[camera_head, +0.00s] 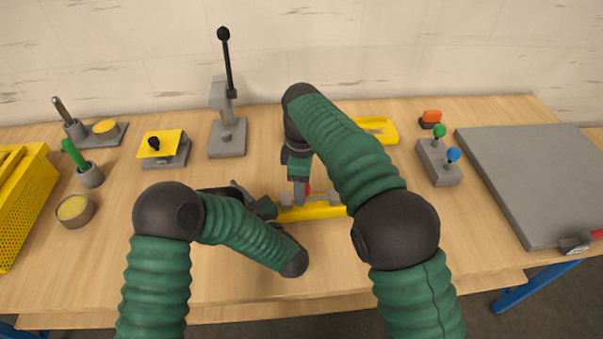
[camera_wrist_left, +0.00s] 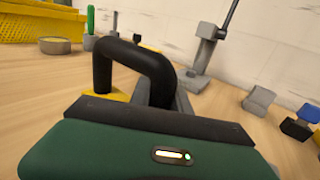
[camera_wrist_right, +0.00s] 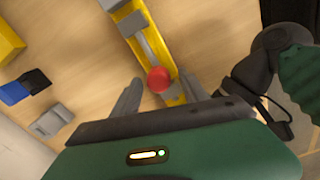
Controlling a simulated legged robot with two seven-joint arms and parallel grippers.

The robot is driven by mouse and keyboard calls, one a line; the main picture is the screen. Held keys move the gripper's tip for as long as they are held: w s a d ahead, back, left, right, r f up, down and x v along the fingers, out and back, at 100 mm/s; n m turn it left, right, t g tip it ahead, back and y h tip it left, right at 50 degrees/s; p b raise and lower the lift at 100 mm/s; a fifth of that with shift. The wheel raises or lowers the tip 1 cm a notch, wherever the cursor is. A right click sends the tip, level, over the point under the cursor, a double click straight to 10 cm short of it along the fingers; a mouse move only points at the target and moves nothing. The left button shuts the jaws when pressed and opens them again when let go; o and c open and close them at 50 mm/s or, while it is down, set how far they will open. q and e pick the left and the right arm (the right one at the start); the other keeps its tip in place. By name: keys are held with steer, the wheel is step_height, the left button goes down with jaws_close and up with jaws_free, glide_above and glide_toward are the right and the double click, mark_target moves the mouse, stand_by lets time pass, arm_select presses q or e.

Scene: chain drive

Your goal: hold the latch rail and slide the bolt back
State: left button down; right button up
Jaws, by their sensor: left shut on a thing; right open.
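The yellow latch rail (camera_head: 318,211) lies on the table in front of me, with grey blocks on it. In the right wrist view the rail (camera_wrist_right: 172,92) carries a grey bolt rod (camera_wrist_right: 150,45) with a red knob (camera_wrist_right: 158,79). My left gripper (camera_head: 262,207) is at the rail's left end, shut on the black handle (camera_wrist_left: 135,52) that stands up in the left wrist view. My right gripper (camera_wrist_right: 158,95) is open above the rail, one finger on each side of the red knob. In the head view my right arm partly hides the knob (camera_head: 307,188).
A grey lever stand (camera_head: 228,138) is behind on the left. A yellow tray (camera_head: 378,128) and a box with green and blue knobs (camera_head: 440,165) are on the right. A large grey plate (camera_head: 535,180) covers the far right.

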step_height(320, 180, up, 10)
steer(key=shift+r, duration=0.25)
arm_select(q)
steer(key=c, duration=1.1)
jaws_free()
steer(key=shift+c, duration=0.2)
